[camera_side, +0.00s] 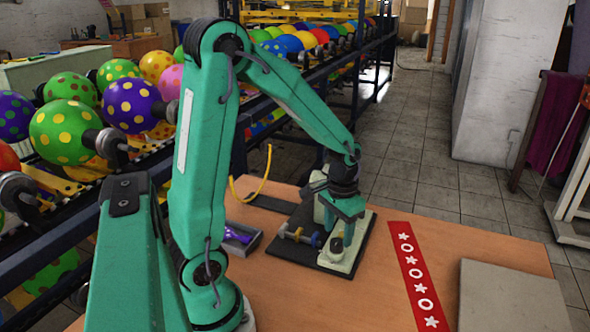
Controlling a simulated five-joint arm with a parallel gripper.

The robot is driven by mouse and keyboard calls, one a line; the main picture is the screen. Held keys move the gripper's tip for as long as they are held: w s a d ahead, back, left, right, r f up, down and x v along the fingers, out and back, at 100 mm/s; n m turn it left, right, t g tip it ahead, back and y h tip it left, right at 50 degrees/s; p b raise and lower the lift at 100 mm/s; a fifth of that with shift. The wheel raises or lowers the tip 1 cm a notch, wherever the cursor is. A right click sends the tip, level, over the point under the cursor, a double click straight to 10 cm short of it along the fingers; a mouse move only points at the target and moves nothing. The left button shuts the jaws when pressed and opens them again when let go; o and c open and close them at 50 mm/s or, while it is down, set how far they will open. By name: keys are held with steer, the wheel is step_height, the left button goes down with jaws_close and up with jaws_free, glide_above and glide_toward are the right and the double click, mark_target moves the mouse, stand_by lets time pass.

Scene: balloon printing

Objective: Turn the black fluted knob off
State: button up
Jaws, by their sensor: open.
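The black fluted knob (336,244) sits on the pale block of a small machine, low at its front end. My gripper (342,228) points down just above the knob, with its green jaws open. From this side I cannot tell whether the fingers straddle the knob or touch it. The knob is small here, and its marking and turned position cannot be read. The machine stands on a black base plate (283,248) on the orange table.
A grey tray (240,238) with purple pieces lies left of the machine. A red strip with white stars and rings (416,274) and a grey slab (511,298) lie at the right. A rack of dotted balloons (67,131) runs along the left.

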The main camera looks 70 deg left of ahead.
mark_target(337, 244)
steer(key=shift+r, duration=2.45)
steer(key=shift+r, duration=0.1)
steer(key=s+d+r+m+t, duration=0.2)
steer(key=s+d+r+t, duration=0.3)
steer(key=s+d+r, duration=0.3)
steer(key=shift+s+d+r+t, duration=0.35)
steer(key=shift+s+r, duration=0.5)
steer(key=shift+r, duration=0.3)
